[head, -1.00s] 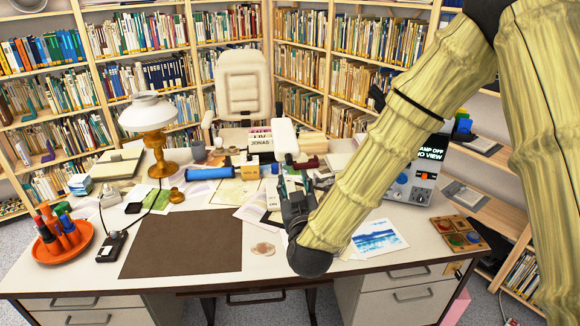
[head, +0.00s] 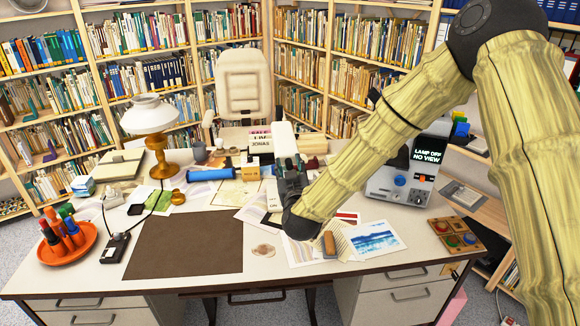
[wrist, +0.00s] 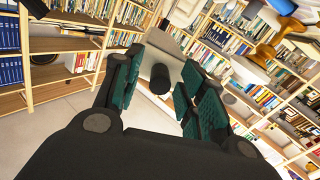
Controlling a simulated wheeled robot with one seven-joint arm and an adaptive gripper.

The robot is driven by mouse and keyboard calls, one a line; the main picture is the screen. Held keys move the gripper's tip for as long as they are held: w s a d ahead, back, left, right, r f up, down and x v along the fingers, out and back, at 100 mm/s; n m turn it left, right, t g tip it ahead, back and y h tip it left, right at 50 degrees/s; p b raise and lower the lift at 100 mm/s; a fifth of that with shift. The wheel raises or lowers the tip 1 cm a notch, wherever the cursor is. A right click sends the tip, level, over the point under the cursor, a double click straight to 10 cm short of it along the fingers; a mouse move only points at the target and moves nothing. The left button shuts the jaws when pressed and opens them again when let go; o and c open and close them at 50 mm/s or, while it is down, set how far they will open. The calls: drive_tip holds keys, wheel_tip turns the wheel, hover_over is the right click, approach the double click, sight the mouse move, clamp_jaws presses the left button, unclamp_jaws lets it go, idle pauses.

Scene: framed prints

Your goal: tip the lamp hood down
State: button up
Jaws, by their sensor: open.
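A white, upright, rounded panel (head: 283,138), which looks like the lamp hood, stands near the middle of the desk behind my gripper. In the wrist view the pale panel (wrist: 168,45) shows beyond the fingers, with a black cylindrical knob (wrist: 160,79) in front of it. My gripper (head: 288,168) is over the desk, just in front of the panel. In the wrist view my gripper (wrist: 160,88) is open, its green-padded fingers to either side of the knob; I cannot tell whether they touch it. The panel's lower part is hidden by my gripper.
A grey box (head: 400,186) with a screen reading "LAMP OFF NO VIEW" (head: 427,155) stands right of my arm. A brass lamp with a white shade (head: 149,115) is at left. Papers and a blue roll (head: 207,174) lie nearby. The brown mat (head: 186,243) is clear.

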clamp_jaws()
drive_tip(key=shift+f, duration=0.15)
wheel_tip(320, 180, down, 6)
drive_tip(key=t+b, duration=0.1)
drive_tip(key=b, duration=0.6)
drive_tip(key=shift+w, duration=0.4)
drive_tip(key=shift+f, duration=0.1)
unclamp_jaws()
